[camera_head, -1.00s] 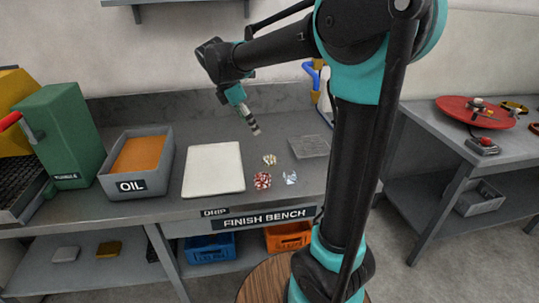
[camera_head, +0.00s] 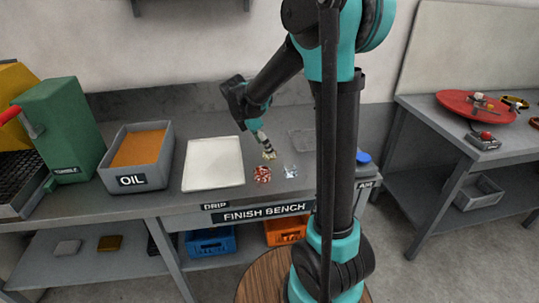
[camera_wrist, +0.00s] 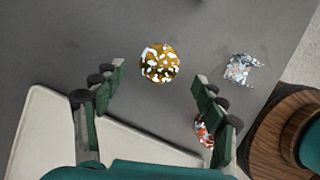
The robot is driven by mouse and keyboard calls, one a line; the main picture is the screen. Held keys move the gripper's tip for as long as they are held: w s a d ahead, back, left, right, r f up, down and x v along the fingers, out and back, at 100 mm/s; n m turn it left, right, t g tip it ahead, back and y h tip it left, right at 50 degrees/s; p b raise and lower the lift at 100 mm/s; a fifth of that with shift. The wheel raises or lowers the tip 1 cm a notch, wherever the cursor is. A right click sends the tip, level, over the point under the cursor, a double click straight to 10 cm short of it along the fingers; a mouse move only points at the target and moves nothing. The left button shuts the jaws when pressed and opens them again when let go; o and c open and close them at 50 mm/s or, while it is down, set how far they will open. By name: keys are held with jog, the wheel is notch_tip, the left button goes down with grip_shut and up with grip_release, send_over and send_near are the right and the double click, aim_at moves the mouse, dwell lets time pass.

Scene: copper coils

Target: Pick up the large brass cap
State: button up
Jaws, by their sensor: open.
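The large brass cap looks like a round gold piece with bright white glints (camera_wrist: 160,63). In the wrist view it lies on the grey bench, just beyond and between my open fingertips. In the head view the brass piece (camera_head: 270,156) is small and sits right below my gripper (camera_head: 265,146), which partly covers it. My gripper (camera_wrist: 159,76) is open with nothing held. I cannot tell whether the fingers touch the cap.
A red-and-white shiny piece (camera_head: 263,174) lies close in front; in the wrist view my right finger partly hides it. A silvery piece (camera_head: 291,172) lies to its right. A white tray (camera_head: 213,163) and the oil bin (camera_head: 167,169) stand to the left.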

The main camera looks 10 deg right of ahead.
jog(key=shift+x, duration=1.55)
jog(key=shift+w, duration=0.1)
jog(key=c, duration=1.2)
jog(key=shift+c, duration=0.2)
jog(key=shift+r, duration=0.15)
